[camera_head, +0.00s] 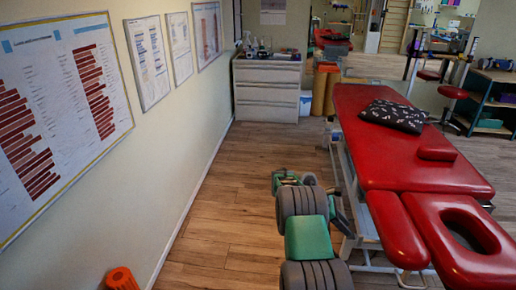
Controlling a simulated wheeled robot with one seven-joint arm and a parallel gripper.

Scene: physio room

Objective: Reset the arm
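My arm, with grey ribbed sections and green links, reaches from the bottom edge of the head view up toward the middle. It is stretched out over the wooden floor, just left of the red treatment table. My gripper (291,181) seems to be at its far end, small and partly hidden by the arm itself. I cannot make out its fingers or whether it holds anything.
The red treatment table (365,150) stands close on the right, with a dark patterned cushion (393,116) on it. A white drawer cabinet (267,90) stands at the back. An orange roller (122,279) is at bottom left. The wooden floor (228,190) left of my arm is clear.

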